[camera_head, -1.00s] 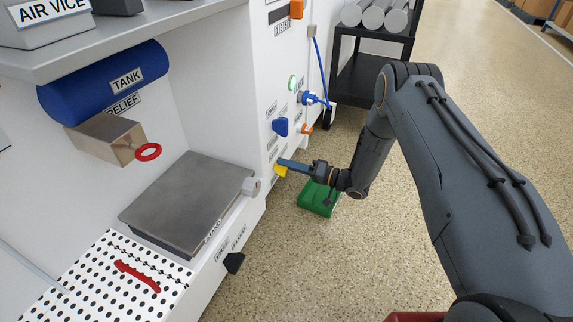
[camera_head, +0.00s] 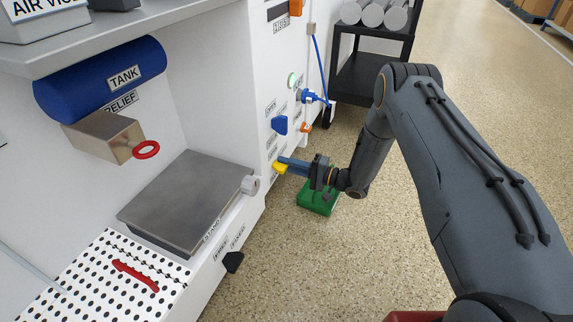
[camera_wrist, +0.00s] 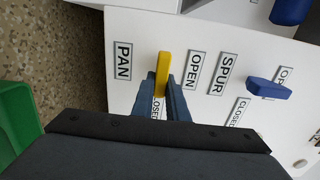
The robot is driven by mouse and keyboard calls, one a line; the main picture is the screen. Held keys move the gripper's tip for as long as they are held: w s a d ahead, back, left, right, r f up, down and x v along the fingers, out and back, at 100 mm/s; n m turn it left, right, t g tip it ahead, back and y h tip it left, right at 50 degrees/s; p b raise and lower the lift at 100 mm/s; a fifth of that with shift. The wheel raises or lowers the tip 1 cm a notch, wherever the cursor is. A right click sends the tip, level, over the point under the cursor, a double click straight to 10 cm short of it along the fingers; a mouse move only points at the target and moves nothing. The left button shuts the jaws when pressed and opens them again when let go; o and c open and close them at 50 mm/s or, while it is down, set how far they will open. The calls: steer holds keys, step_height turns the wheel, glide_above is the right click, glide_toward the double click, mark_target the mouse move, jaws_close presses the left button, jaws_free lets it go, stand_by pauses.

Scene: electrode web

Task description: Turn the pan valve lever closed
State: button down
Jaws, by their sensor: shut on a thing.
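The pan valve lever is a yellow bar (camera_wrist: 162,72) on the white panel, between the PAN label (camera_wrist: 123,61) and the OPEN label (camera_wrist: 193,71) in the wrist view. A CLOSED label (camera_wrist: 157,108) is partly hidden behind my gripper's fingers. My gripper (camera_wrist: 165,88) has its two blue fingers shut on the lower end of the yellow lever, one on each side. In the head view the yellow lever (camera_head: 279,168) sits low on the panel's side, with my gripper (camera_head: 287,166) reaching it from the right.
A blue spur lever (camera_wrist: 268,89) sits right of the SPUR label in the wrist view. A green bin (camera_head: 318,197) stands on the floor below my gripper. A black cart (camera_head: 365,75) with grey cylinders stands behind. Open floor lies to the right.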

stand_by(0.3)
steer(key=c, duration=1.7)
jaws_free()
steer(key=shift+c, duration=0.2)
steer(key=shift+d, duration=0.1)
steer(key=p+v, duration=0.3)
steer(key=v, duration=0.4)
steer(key=shift+s+d, duration=0.15)
steer(key=shift+d, duration=0.2)
